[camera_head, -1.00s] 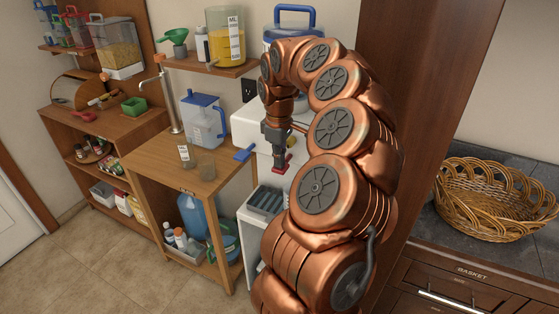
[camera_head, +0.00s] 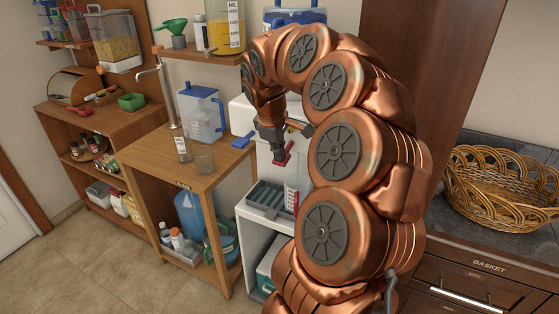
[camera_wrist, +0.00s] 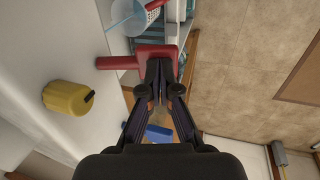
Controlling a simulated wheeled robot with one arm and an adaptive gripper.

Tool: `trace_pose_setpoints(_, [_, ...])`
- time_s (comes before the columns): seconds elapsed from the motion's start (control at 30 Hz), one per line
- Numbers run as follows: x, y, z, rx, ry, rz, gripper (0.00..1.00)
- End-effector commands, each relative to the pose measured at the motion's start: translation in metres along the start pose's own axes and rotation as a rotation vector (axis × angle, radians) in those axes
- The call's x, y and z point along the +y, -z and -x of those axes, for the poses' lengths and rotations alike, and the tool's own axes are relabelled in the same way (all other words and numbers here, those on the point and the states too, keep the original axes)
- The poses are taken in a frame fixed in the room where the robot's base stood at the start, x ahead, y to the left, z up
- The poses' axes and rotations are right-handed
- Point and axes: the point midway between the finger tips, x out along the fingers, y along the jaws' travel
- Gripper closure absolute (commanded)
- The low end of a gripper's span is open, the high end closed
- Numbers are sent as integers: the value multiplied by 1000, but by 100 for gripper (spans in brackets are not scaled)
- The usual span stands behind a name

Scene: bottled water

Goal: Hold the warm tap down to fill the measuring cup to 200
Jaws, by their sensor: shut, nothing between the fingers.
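The red tap (camera_head: 283,158) is on the front of the white water dispenser (camera_head: 238,112). In the wrist view the red tap (camera_wrist: 128,62) lies at the fingertips of my gripper (camera_wrist: 158,82). My gripper (camera_head: 279,152) is shut with nothing held, and its tips overlap the tap; I cannot tell how far the tap is pressed. A clear vessel with a pale blue rim (camera_wrist: 122,22) and a marked scale is cut by the top edge of the wrist view. In the head view a red and white marked strip (camera_head: 291,200) shows below the tap, over the drip tray (camera_head: 262,210).
The blue tap (camera_head: 242,140) is left of the red one. A yellow knob (camera_wrist: 68,98) projects from the dispenser. A wicker basket (camera_head: 500,190) is at right.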

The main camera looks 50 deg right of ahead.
Motion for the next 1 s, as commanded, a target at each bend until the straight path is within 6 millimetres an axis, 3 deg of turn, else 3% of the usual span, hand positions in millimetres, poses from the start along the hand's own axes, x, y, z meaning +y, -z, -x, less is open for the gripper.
trace_pose_setpoints(0.03, [-4, -1, -10, 0, -29, 0, 100])
trace_pose_setpoints(0.47, [-9, -1, -24, -2, -249, 1, 100])
trace_pose_setpoints(1.0, [-7, 0, -19, -1, -252, 0, 100])
